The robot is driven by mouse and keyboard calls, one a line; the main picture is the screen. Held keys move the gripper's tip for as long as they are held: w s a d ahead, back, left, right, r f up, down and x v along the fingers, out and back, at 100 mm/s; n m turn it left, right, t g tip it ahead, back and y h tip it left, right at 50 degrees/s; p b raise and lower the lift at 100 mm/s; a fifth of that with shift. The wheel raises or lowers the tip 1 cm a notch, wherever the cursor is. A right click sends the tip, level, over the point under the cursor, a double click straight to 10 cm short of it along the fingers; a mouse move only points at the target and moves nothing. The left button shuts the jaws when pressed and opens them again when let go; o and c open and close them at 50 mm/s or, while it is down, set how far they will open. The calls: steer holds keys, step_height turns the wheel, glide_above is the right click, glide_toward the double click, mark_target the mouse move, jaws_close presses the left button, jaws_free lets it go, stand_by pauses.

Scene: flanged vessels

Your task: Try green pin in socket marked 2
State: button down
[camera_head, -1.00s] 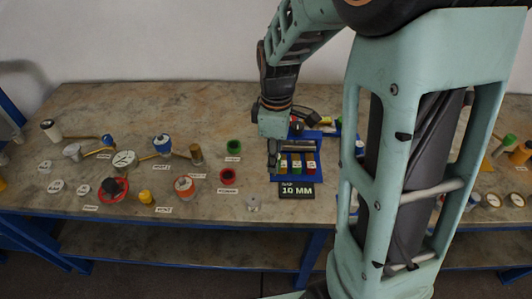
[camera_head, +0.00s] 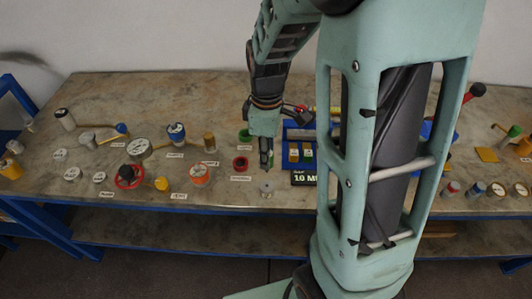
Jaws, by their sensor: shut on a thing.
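My gripper (camera_head: 266,162) points down at the left side of a blue rack (camera_head: 300,134). It is shut on a small, thin thing with a green tint, probably the green pin (camera_head: 271,161); the fingers hide most of it. The rack holds small coloured pieces, and a black plate reading "10 MM" (camera_head: 304,178) lies at its front. A small grey piece (camera_head: 266,188) stands on the table just below my gripper in the picture, apart from it. The socket marked 2 cannot be made out; the labels are too small to read.
My arm hides the table right of the rack.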

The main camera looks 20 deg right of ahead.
steer(key=shift+f, duration=0.1)
steer(key=shift+f+b, duration=2.45)
steer(key=shift+f, duration=0.4)
steer(key=shift+f+b, duration=0.65)
steer(key=shift+f, duration=0.1)
steer(key=shift+r, duration=0.15)
stand_by(0.3)
steer(key=shift+r+p, duration=0.65)
steer(key=shift+r, duration=0.05)
steer(key=shift+f+b, duration=0.55)
steer(key=shift+f, duration=0.1)
stand_by(2.2)
steer(key=shift+r+p, duration=0.5)
steer(key=shift+r, duration=0.15)
